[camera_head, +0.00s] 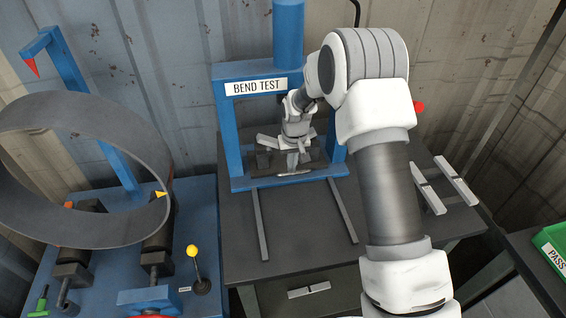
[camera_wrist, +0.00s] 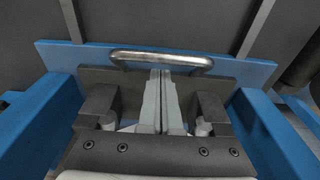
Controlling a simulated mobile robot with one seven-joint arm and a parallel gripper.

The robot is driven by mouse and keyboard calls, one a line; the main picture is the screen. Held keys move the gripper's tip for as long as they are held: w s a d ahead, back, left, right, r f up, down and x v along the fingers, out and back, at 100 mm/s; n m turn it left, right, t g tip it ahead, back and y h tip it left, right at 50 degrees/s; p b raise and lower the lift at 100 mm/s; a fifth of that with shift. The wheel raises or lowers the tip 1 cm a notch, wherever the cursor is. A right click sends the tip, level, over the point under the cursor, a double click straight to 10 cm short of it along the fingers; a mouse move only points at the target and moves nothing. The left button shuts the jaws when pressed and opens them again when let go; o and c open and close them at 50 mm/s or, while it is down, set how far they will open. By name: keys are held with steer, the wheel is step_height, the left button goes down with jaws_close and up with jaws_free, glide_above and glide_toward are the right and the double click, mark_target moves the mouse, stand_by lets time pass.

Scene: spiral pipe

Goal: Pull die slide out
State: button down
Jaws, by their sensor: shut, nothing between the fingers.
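The die slide is a dark plate seated in the blue press marked BEND TEST (camera_head: 256,86). In the wrist view its front plate (camera_wrist: 225,83) carries a silver bar handle (camera_wrist: 160,60); the handle also shows low in the press opening in the head view (camera_head: 293,174). Dark blocks (camera_wrist: 98,105) stand either side of my fingers. My gripper (camera_wrist: 163,75) is shut and empty, reaching down into the press, also in the head view (camera_head: 292,165). Its fingertips overlap the handle's press-side edge in the wrist view. I cannot tell whether they touch it.
Two metal rails (camera_head: 260,225) run forward from the press over the dark table (camera_head: 305,220), with free room between them. Metal strips (camera_head: 456,178) lie right. A green PASS bin (camera_head: 552,238) stands far right. A roller bender with a large ring (camera_head: 75,120) and yellow-knobbed lever (camera_head: 193,251) stands left.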

steer(key=shift+s+d+b, duration=0.45)
steer(key=shift+s+d, duration=0.25)
steer(key=shift+s, duration=2.7)
steer(key=shift+s+d+b, duration=0.5)
steer(key=shift+s+d, duration=0.15)
steer(key=shift+s, duration=2.7)
steer(key=shift+s+d+b, duration=0.45)
steer(key=shift+s+d, duration=0.25)
steer(key=shift+s, duration=2.7)
step_height(320, 180, up, 7)
steer(key=w+p, duration=0.1)
steer(key=p, duration=0.4)
steer(key=shift+w+a, duration=0.1)
steer(key=s+d+r+m+t, duration=0.1)
steer(key=s+d+r, duration=0.1)
steer(key=r, duration=0.6)
steer(key=s+d+r+t, duration=0.1)
steer(key=s+d+r, duration=0.15)
steer(key=r, duration=0.55)
steer(key=s+d+r+m+t, duration=0.1)
steer(key=s+d+r, duration=0.2)
steer(key=s+r, duration=0.5)
steer(key=shift+s+d+r+t, duration=0.25)
steer(key=shift+s+t, duration=0.15)
steer(key=shift+s, duration=0.8)
